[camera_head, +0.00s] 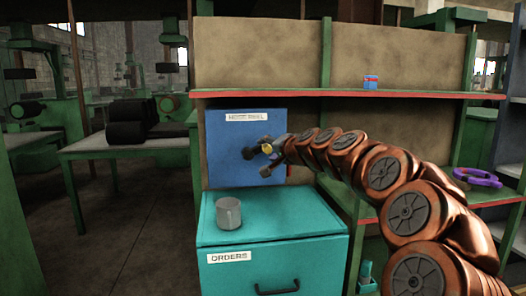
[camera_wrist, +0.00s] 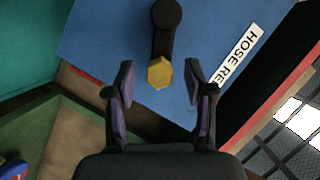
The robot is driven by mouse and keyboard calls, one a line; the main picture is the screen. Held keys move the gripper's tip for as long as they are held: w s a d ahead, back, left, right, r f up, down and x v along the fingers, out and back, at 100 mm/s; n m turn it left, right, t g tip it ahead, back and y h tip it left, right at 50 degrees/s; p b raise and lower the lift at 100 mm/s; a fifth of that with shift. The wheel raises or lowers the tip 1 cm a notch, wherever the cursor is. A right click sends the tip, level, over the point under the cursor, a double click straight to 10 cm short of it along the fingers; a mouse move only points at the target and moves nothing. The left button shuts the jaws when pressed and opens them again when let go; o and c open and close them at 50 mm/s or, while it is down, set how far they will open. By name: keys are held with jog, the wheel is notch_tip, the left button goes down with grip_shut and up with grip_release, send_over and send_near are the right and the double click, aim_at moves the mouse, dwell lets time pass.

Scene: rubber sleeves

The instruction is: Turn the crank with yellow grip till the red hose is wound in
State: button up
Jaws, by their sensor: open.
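The crank (camera_wrist: 165,35) is a dark arm on the front of the blue hose reel box (camera_head: 228,165). Its yellow grip (camera_wrist: 160,73) sits at the arm's free end and also shows in the head view (camera_head: 267,149). My gripper (camera_wrist: 160,82) is open, with the yellow grip between its two fingertips, near their tips. I cannot tell whether either finger touches it. In the head view the gripper partly covers the crank. A small red patch at the box's lower right edge may be the hose; most of it is hidden.
A purple object (camera_head: 477,178) lies on the lower shelf at right.

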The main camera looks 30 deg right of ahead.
aim_at(262, 149)
jog(key=shift+x, duration=2.1)
jog(key=shift+c, duration=0.3)
jog(key=shift+a+f, duration=0.1)
grip_shut()
